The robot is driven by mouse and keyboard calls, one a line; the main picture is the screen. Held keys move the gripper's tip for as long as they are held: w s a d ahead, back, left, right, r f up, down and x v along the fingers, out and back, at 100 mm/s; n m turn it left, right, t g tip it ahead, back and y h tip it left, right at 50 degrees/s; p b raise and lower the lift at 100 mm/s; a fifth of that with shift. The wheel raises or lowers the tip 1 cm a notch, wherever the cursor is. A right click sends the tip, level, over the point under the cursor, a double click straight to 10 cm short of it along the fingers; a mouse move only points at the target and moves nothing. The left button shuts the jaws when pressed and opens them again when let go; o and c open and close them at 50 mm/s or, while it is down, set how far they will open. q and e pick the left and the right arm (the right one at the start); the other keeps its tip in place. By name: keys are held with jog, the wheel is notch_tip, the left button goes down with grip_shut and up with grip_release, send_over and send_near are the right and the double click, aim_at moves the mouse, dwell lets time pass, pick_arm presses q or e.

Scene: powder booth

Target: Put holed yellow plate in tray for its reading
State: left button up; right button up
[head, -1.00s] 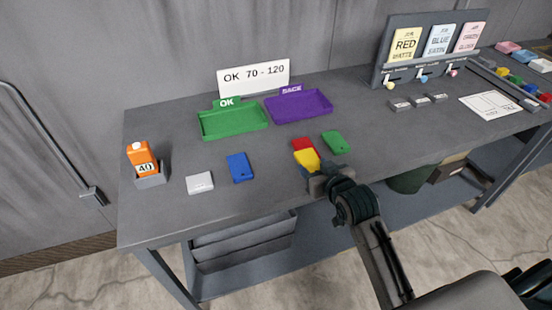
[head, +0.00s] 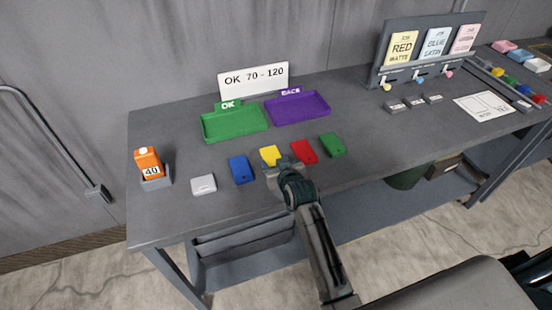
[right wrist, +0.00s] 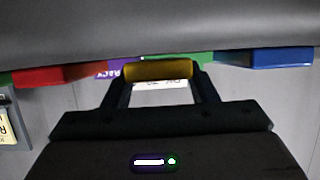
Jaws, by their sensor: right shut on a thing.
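My right gripper (head: 277,165) is shut on the yellow plate (head: 270,154), between the blue and red plates in the head view. The right wrist view shows the yellow plate (right wrist: 158,70) between both fingers; I cannot make out its hole. The green tray (head: 206,136) is marked OK and looks empty. The purple tray (head: 300,108) beside it also looks empty; its label is hard to read. An orange gauge (head: 148,160) showing 40 stands in a grey holder (head: 157,183) at the left. A white sign (head: 254,79) reads OK 70 - 120. My left gripper is out of view.
A blue plate (head: 240,170), a red plate (head: 304,152), a green plate (head: 332,144) and a pale grey block (head: 203,184) lie along the front of the bench (head: 185,218). A panel with colour cards (head: 402,46) stands at the back right. Bench space before the trays is open.

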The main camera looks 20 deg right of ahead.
jog(key=shift+f, duration=0.15)
jog(key=shift+f, duration=0.15)
jog(key=o, duration=1.1)
jog(key=shift+c, duration=0.2)
